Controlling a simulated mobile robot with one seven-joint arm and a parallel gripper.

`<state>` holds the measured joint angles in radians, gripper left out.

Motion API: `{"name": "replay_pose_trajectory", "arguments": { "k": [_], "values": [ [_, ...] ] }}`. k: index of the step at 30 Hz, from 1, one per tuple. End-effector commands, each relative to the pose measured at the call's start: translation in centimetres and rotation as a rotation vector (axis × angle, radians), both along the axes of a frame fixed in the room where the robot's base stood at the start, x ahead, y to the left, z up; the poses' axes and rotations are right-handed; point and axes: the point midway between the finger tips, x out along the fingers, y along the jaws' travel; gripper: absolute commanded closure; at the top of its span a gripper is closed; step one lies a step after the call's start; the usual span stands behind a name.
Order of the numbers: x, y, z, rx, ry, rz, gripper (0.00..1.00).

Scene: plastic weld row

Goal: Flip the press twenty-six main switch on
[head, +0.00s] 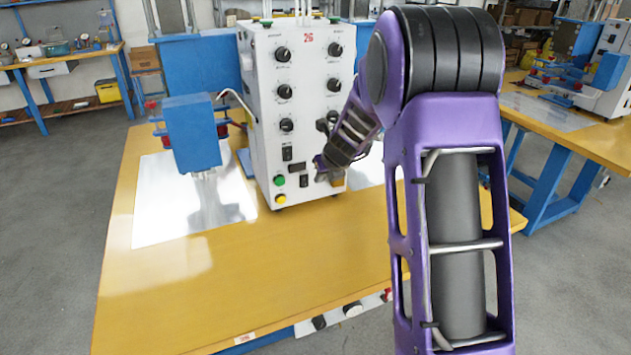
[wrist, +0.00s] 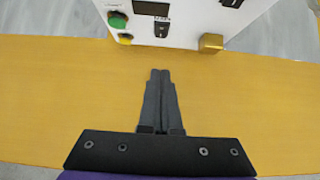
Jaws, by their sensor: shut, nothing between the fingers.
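The press's white control box (head: 300,100) stands on the yellow table, with a red mark near its top. A black rocker switch (head: 304,180) sits low on its front, right of the green and yellow buttons; it also shows in the wrist view (wrist: 161,29). Another black switch (head: 287,153) sits higher. The labels are too small to read, and I cannot tell the rocker's position. My gripper (head: 321,164) is in front of the panel's lower right. In the wrist view its fingers (wrist: 160,72) are shut and empty, appearing below the rocker and apart from it.
A green button (head: 279,181), a yellow button (head: 281,199) and a dark display (head: 297,168) surround the rocker. A brass block (wrist: 210,43) projects at the panel's lower right. A blue press head (head: 192,135) stands left over a metal plate. The table's front is clear.

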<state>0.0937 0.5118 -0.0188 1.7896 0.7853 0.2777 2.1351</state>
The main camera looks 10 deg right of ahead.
Motion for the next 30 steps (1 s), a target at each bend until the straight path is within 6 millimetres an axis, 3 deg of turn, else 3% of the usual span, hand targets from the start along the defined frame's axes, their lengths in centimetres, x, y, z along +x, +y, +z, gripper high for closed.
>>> {"name": "replay_pose_trajectory", "arguments": {
  "k": [6,20,30],
  "values": [
    [-1.1,-0.1,1.4,0.001,0.001,0.002,1.0],
    [-1.3,-0.7,1.0,-0.033,-0.001,0.019,1.0],
    [-2.8,-4.6,-1.8,-0.46,-0.062,0.346,1.0]
  ]
}}
